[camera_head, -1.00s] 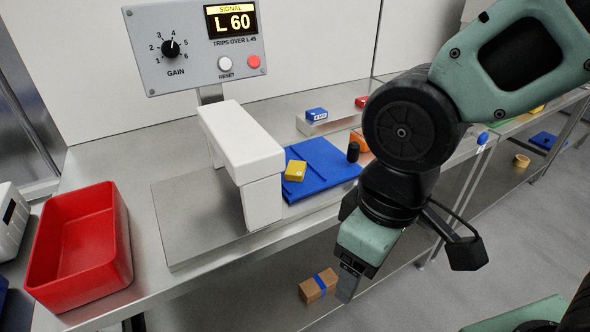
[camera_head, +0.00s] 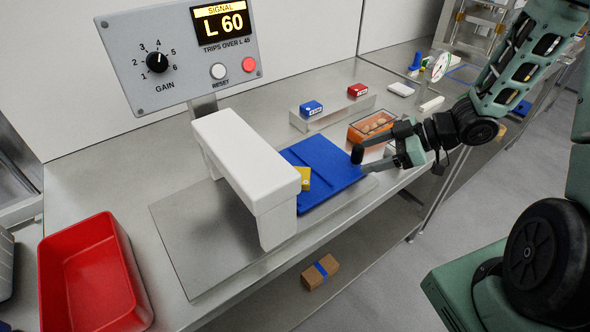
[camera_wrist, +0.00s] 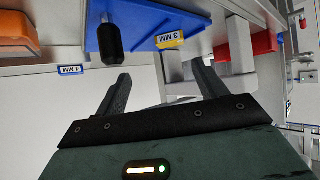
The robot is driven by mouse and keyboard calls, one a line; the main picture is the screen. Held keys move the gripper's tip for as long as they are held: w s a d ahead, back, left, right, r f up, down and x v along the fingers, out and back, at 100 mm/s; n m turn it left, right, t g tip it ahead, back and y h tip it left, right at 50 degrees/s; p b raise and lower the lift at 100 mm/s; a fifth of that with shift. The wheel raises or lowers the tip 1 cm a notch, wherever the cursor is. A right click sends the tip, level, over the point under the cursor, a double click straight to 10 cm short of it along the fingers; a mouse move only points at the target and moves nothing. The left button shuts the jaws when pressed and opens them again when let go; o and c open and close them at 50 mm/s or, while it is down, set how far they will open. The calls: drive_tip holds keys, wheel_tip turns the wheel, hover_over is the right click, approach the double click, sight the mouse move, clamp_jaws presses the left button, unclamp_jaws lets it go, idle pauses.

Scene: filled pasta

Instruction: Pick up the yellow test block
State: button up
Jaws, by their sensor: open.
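The yellow test block (camera_head: 302,178) lies on the blue board (camera_head: 335,172), beside the white arch (camera_head: 245,160), which partly hides it in the head view. In the wrist view the yellow block (camera_wrist: 170,40), with a white "3 MM" label, is beyond my fingertips. My gripper (camera_head: 368,156) is open and empty at the right end of the board, its fingers pointing left. A black upright knob (camera_head: 357,153) stands on the board by the fingertips; I cannot tell whether they touch. It also shows in the wrist view (camera_wrist: 110,42), beyond one finger.
A panel (camera_head: 180,55) reads "L 60", "TRIPS OVER L 45". A red bin (camera_head: 90,270) is at the left. Blue (camera_head: 311,108) and red (camera_head: 357,90) blocks sit on a raised stand behind the board. An orange box (camera_head: 372,128) is close behind my gripper. A brown box (camera_head: 320,271) lies below.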

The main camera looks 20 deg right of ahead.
drive_tip(key=s+y, duration=0.1)
drive_tip(key=p, duration=0.1)
approach(307, 176)
drive_tip(key=x, duration=1)
drive_tip(key=shift+w+r, duration=0.1)
drive_tip(key=shift+r, duration=0.15)
drive_tip(key=c, duration=0.9)
